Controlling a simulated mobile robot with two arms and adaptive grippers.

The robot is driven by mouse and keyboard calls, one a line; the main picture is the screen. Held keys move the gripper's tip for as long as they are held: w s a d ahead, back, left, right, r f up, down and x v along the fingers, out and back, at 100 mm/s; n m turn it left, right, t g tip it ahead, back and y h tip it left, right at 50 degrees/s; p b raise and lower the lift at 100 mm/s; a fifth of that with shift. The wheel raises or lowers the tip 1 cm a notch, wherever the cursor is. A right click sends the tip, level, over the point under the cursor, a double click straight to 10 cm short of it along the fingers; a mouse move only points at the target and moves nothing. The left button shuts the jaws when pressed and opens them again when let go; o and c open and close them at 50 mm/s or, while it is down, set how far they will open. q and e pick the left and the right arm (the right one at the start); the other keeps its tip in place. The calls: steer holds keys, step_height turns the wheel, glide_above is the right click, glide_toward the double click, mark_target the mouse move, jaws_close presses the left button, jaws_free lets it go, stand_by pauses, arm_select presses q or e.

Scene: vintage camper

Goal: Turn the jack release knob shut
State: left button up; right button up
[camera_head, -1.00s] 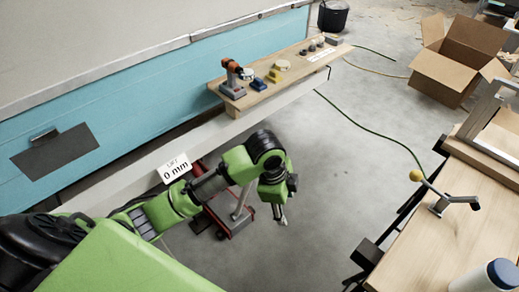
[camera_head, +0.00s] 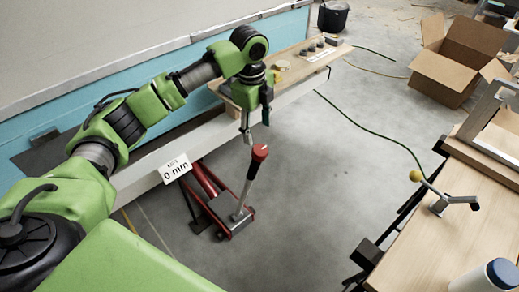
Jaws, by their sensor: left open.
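The red floor jack (camera_head: 233,222) stands on the concrete floor beside the camper's white rail. Its grey handle (camera_head: 246,190) rises at a tilt and ends in a red knob (camera_head: 260,152) with a small pale mark. My left gripper (camera_head: 256,132) points downward just above this knob, open and apparently apart from it. My left arm reaches in from the left and covers part of the shelf and camper wall. My right gripper does not show.
A white "0 mm" lift sign (camera_head: 175,167) is on the rail left of the jack. A wooden shelf (camera_head: 335,50) holds small parts behind my gripper. A workbench (camera_head: 450,235) and an open cardboard box (camera_head: 453,65) are at right.

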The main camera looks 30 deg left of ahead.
mark_target(259, 149)
arm_select(q)
steer(key=f, duration=0.7)
steer(key=w+f, duration=0.1)
steer(key=f, duration=0.2)
steer(key=shift+d+f, duration=0.15)
steer(key=shift+f, duration=0.05)
steer(key=c, duration=1.1)
